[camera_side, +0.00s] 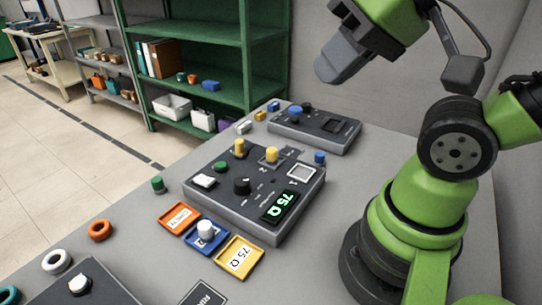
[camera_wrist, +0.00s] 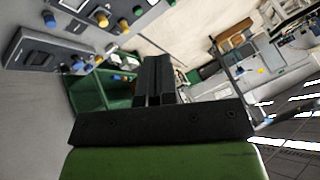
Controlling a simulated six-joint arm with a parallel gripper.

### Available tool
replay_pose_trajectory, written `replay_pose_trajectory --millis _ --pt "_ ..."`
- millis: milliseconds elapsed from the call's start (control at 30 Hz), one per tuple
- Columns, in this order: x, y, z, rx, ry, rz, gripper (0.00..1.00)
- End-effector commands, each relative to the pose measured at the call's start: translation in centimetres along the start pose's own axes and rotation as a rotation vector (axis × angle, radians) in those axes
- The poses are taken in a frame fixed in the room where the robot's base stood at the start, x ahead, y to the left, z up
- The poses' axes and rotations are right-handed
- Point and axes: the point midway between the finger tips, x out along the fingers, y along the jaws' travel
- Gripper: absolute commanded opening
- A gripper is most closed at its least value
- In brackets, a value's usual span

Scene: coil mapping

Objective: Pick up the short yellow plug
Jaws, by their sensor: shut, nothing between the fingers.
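Two yellow plugs stand upright on the dark middle test box (camera_side: 250,205) in the side view: a left one (camera_side: 239,147) and a right one (camera_side: 272,155) on a pale square. A small yellow piece (camera_side: 260,115) lies farther back on the table. I cannot tell surely which is the short yellow plug. In the wrist view, yellow plugs (camera_wrist: 102,18) show at the upper left. My gripper (camera_side: 332,68) is high above the table, up and right of the plugs and clear of them. Its dark fingers (camera_wrist: 154,80) are together and empty.
A second box (camera_side: 315,130) with blue and black knobs stands behind. Orange (camera_side: 180,217), blue (camera_side: 205,236) and yellow (camera_side: 239,257) trays lie in front; the blue one holds a white plug. A green plug (camera_side: 158,184) and several rings are at left. Green shelving (camera_side: 215,85) stands beyond.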

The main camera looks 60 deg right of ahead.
Motion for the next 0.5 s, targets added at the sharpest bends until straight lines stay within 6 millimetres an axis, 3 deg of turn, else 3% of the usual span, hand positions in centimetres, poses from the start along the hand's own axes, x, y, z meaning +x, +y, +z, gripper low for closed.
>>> replay_pose_trajectory --millis 433,467,500 --pt "0.0 0.0 0.0 0.0 0.0 0.0 0.0" --pt "0.0 0.0 0.0 0.0 0.0 0.0 0.02" --pt "0.0 0.0 0.0 0.0 0.0 0.0 0.12"
